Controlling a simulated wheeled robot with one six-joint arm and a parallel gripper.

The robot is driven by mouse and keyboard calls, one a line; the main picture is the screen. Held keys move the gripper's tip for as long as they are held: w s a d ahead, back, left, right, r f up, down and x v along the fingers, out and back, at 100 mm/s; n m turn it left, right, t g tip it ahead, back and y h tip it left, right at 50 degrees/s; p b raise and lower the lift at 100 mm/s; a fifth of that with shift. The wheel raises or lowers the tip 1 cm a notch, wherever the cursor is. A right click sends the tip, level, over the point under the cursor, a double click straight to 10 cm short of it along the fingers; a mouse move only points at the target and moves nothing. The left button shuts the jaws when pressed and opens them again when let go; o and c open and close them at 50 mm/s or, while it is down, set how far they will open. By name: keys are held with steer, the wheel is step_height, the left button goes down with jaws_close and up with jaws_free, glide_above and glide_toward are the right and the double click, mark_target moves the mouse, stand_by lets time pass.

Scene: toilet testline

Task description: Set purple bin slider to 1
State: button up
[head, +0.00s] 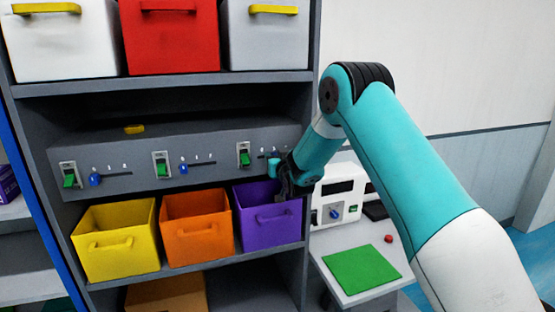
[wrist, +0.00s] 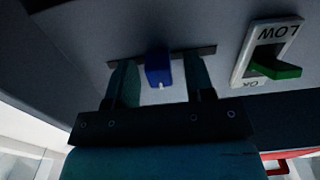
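The purple bin (head: 268,226) sits on the shelf at the right of its row. The slider panel (head: 205,172) runs above it. In the wrist view, the blue slider knob (wrist: 158,68) sits near the middle of its dark slot (wrist: 205,51). My gripper (wrist: 160,78) has one finger on each side of the knob, with visible gaps, so it is open around it. In the head view, my gripper (head: 281,175) is at the panel's right end and hides this knob. The number marks by this slider cannot be read.
A green switch (wrist: 275,66) in a white plate marked LOW is close beside the slot; it also shows in the head view (head: 244,156). Yellow (head: 115,242) and orange (head: 196,230) bins stand left of the purple bin. A white device (head: 337,199) stands at the right.

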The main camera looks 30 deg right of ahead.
steer(key=s+a+b, duration=0.1)
steer(key=s+b, duration=0.3)
steer(key=s, duration=0.4)
steer(key=s+a+b, duration=0.2)
steer(key=s+b, duration=0.3)
steer(key=s, duration=0.4)
steer(key=shift+a, duration=0.25)
